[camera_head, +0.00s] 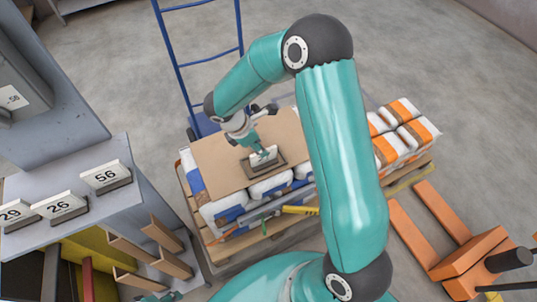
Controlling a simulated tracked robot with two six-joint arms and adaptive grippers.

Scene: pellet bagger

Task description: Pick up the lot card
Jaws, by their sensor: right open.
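A white card (264,155), which looks like the lot card, sits at a dark holder (275,167) on the brown cardboard sheet (210,162) on top of the bagged pallet. Any print on it is too small to read. My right gripper (260,152) points down right at the card with its fingers open. The fingers partly cover the card, and I cannot tell whether they touch it. A small teal and dark part of my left gripper (160,297) shows at the bottom edge, its fingers unclear.
Number cards 29 (14,213), 26 (60,205) and 56 (106,177) stand on a grey shelf (85,230) at left. A blue hand truck (180,75) stands behind the pallet (225,250). Orange-striped bags (410,130) and an orange pallet jack (465,265) are at right.

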